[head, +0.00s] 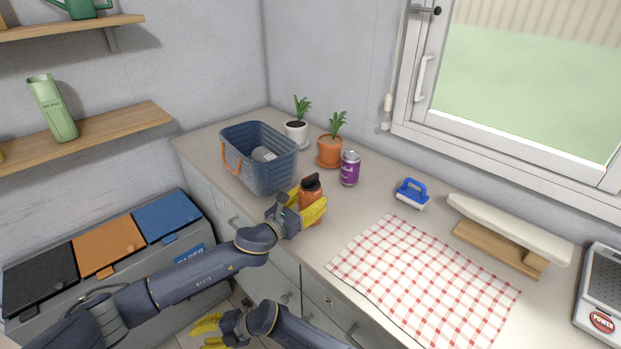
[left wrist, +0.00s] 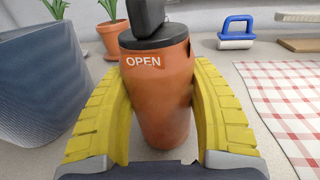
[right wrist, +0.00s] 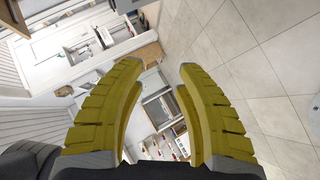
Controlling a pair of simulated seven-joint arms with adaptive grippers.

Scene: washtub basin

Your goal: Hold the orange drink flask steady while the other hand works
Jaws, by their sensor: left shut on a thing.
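The orange drink flask (head: 311,191) with a black lid stands upright on the counter near its front edge. My left gripper (head: 307,208) has its yellow fingers closed on both sides of it. In the left wrist view the flask (left wrist: 158,95) sits between the fingers, with "OPEN" printed below the lid; the top of the lid is cut off by the frame. My right gripper (head: 213,332) is low, in front of the counter and away from the flask. In the right wrist view the right gripper (right wrist: 160,75) has its fingers spread apart with nothing between them.
A blue-grey basket (head: 262,173) stands left of the flask. Two potted plants, the nearer in a terracotta pot (head: 330,150), and a purple can (head: 349,168) are behind it. Lidded bins (head: 108,246) stand left.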

